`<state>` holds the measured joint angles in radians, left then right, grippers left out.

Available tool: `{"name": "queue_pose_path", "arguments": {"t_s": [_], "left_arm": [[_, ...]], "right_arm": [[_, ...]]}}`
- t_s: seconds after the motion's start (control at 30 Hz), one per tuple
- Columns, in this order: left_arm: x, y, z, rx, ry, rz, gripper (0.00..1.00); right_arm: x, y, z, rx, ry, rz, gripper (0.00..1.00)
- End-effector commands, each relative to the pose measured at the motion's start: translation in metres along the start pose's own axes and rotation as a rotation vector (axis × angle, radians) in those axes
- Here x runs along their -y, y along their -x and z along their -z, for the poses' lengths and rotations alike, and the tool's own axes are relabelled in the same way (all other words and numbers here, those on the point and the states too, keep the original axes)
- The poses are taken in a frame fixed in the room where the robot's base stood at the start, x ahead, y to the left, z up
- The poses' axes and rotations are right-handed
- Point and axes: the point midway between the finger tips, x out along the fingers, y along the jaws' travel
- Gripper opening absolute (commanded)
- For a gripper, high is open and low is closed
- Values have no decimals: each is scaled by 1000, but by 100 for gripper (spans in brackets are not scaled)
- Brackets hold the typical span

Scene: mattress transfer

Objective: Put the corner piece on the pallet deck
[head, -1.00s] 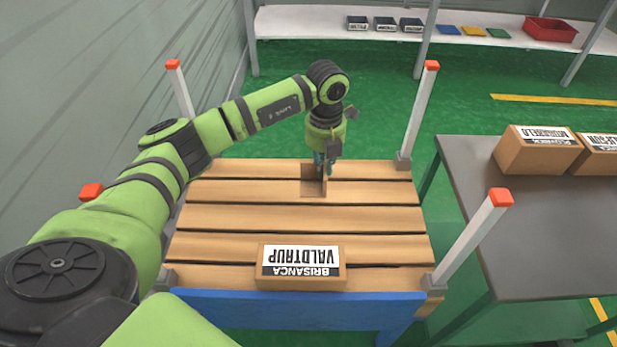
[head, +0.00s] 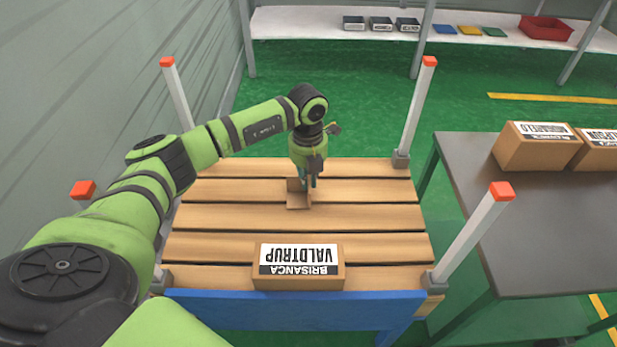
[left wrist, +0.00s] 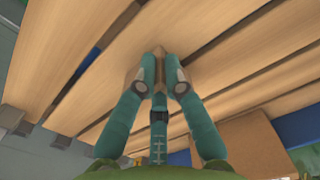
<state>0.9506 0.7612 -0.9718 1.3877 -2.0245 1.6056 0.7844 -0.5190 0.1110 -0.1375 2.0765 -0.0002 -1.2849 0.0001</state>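The corner piece (head: 297,200) is a small brown angled piece over the far middle of the pallet deck (head: 240,217). It is on the deck or just above it; I cannot tell whether it touches the slats. My left gripper (head: 308,183) points down with its teal fingers shut on the upright part of the piece. In the left wrist view the fingertips (left wrist: 158,73) close on a brown edge, and the fingers hide most of the piece. My right gripper is not in view.
A labelled box (head: 299,279) lies on the near slats. White posts with red tops, such as the one at the far right (head: 415,110), stand at the deck's corners. A grey table (head: 520,230) with two boxes is at right. Most of the deck is clear.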

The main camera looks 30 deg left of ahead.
Motion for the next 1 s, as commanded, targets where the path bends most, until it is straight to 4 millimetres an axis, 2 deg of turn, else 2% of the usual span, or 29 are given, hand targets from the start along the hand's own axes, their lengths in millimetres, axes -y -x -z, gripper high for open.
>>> {"name": "queue_pose_path", "arguments": {"t_s": [0.07,0.47,0.57,0.8,1.0], "left_arm": [[0,0,0,0,0,0,34],[0,4,0,0,0,-1,34],[0,18,-1,2,0,0,34],[0,70,-1,3,0,0,34],[0,106,0,2,0,0,34]], "right_arm": [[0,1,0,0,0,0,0],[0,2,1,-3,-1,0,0],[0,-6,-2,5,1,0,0],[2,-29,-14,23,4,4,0],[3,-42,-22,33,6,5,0]]}}
